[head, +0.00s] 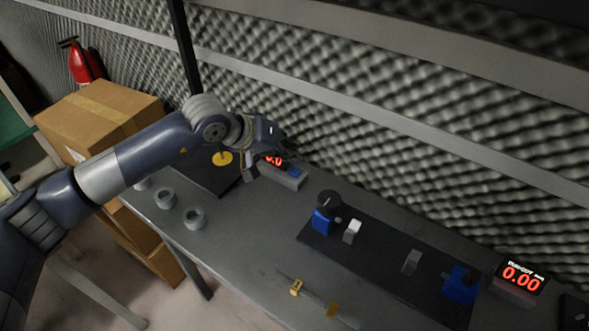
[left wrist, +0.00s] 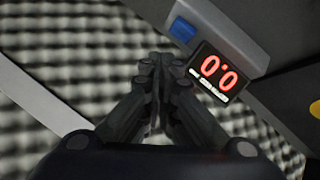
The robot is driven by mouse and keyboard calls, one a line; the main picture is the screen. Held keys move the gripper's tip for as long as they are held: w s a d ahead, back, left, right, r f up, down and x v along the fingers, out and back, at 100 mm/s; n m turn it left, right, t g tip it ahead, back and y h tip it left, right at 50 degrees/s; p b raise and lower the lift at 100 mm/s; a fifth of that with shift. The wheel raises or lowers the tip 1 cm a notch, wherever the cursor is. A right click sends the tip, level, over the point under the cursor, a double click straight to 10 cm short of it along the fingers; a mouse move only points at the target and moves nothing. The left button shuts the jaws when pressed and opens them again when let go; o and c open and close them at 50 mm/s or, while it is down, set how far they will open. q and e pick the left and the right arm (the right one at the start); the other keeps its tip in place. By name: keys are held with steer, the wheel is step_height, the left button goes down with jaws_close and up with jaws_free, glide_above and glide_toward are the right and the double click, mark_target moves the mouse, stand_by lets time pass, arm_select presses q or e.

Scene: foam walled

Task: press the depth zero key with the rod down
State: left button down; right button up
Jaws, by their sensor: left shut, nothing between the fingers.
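The blue key (head: 294,173) is on the grey box of a small readout at the back of the bench. Its red display (head: 274,159) is partly covered by my left gripper in the head view. My left gripper (head: 250,174) is shut and empty, just left of this readout. In the left wrist view the closed fingertips (left wrist: 158,62) appear beside the readout (left wrist: 218,74), which shows 0.0, and below-left of the blue key (left wrist: 183,29). I cannot tell whether they touch it. A yellow disc (head: 222,158) with a thin upright stem sits on a dark plate (head: 206,179).
Several grey rings (head: 194,218) lie at the bench's left edge. A black fixture (head: 380,262) with blue blocks lies right of centre, near a runout display (head: 521,278) reading 0.00. A yellow-marked tool (head: 296,287) lies in front. Foam wall (head: 400,130) closes the back.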

mark_target(291, 169)
arm_select(q)
step_height(291, 169, up, 3)
steer(key=shift+d, duration=0.1)
steer(key=shift+s, duration=0.1)
stand_by(0.8)
